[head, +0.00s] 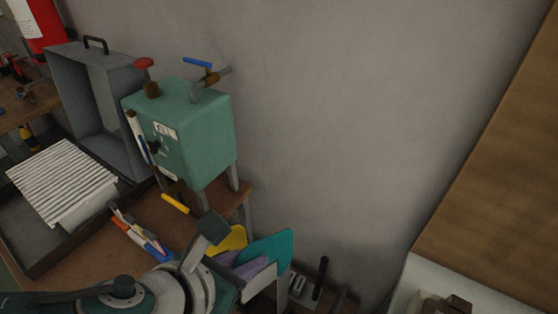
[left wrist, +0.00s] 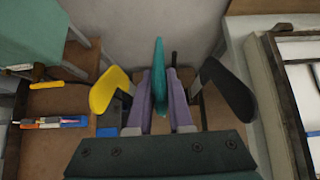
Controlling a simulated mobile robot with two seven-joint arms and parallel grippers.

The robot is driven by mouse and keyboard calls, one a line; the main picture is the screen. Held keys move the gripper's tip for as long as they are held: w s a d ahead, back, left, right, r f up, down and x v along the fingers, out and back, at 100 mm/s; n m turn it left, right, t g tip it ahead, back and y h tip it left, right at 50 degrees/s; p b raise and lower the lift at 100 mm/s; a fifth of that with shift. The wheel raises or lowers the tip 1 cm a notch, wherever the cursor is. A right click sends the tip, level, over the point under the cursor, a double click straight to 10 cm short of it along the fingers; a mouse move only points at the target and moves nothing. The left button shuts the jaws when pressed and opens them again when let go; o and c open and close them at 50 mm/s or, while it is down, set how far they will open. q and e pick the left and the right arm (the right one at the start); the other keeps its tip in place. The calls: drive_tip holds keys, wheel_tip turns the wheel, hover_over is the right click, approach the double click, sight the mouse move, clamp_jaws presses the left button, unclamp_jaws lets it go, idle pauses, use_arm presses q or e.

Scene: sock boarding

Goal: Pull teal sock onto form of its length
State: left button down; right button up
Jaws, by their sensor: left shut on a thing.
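The teal sock (head: 272,247) is a flat teal shape at the lower middle of the head view. In the left wrist view the teal sock (left wrist: 159,70) stands nearly edge-on between two purple finger pieces. My left gripper (left wrist: 159,95) is shut on it, with a purple piece on each side. In the head view my left gripper (head: 250,266) shows its purple part beside the sock, with yellow and dark paddle parts at its side. No form can be clearly made out. My right gripper is not in view.
A green box with valves (head: 190,130) stands on legs against the grey wall. A dark upright post (head: 320,278) stands right of the sock.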

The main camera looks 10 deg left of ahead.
sight(253, 287)
use_arm(q)
drive_tip(key=shift+f+b, duration=4.2)
drive_tip(key=shift+f, duration=0.55)
drive_tip(key=c, duration=0.7)
unclamp_jaws()
drive_tip(key=shift+c, duration=0.2)
drive_tip(key=shift+s+a+r+p, duration=0.1)
drive_tip(key=shift+s+r+p, duration=0.2)
drive_tip(key=shift+r, duration=0.05)
drive_tip(key=p+v, duration=0.3)
drive_tip(key=v, duration=0.6)
drive_tip(key=shift+f, duration=0.1)
